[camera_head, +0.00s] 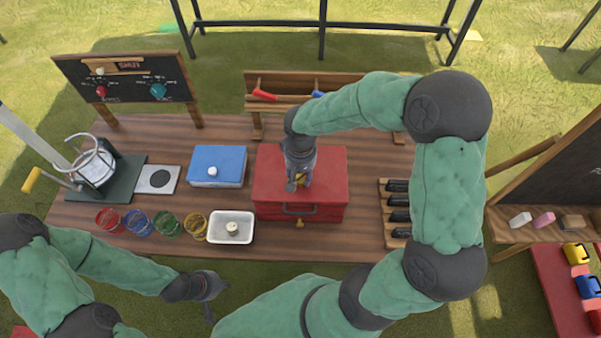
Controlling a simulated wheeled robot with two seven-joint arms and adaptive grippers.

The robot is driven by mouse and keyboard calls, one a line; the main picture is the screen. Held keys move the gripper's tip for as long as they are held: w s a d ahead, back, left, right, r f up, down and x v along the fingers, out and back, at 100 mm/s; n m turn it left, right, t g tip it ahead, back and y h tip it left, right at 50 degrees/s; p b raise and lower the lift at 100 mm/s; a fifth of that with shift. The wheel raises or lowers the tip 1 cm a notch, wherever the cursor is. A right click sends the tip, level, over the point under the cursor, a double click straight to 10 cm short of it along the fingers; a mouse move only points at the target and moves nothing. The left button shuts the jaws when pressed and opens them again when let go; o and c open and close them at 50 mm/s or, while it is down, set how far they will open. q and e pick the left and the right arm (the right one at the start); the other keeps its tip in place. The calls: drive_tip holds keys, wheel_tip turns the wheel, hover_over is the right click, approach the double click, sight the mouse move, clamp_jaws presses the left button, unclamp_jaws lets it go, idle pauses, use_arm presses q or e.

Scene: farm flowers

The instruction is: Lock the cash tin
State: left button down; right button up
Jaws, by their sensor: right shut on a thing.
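The red tin (330,180) sits on the wooden table, its lid down and a dark handle on its front. A small yellow piece (300,223) shows at the bottom of its front, like a lock or latch. My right gripper (297,183) points down over the middle of the lid. It is shut on a small yellow thing (302,179), mostly hidden by the fingers; I cannot tell whether this is a key or whether it touches the lid. My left gripper (215,301) is open and empty in front of the table's front edge, left of the tin.
A blue box (217,162) and a white tray (217,239) stand left of the tin. Several coloured wire baskets (166,222) line the front left. A rack of dark slots (396,213) stands to the right. A wooden stand (257,119) is behind the tin.

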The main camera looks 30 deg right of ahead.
sight(301, 178)
drive_tip(key=n+p, duration=0.1)
drive_tip(key=n, duration=0.3)
drive_tip(key=shift+n+p, duration=0.3)
drive_tip(key=n+p, duration=0.1)
drive_tip(key=n, duration=0.3)
drive_tip(key=shift+n+p, duration=0.4)
drive_tip(key=o, duration=1.1)
drive_tip(key=shift+o, duration=0.2)
wheel_tip(301, 178, up, 12)
drive_tip(key=shift+f, duration=0.1)
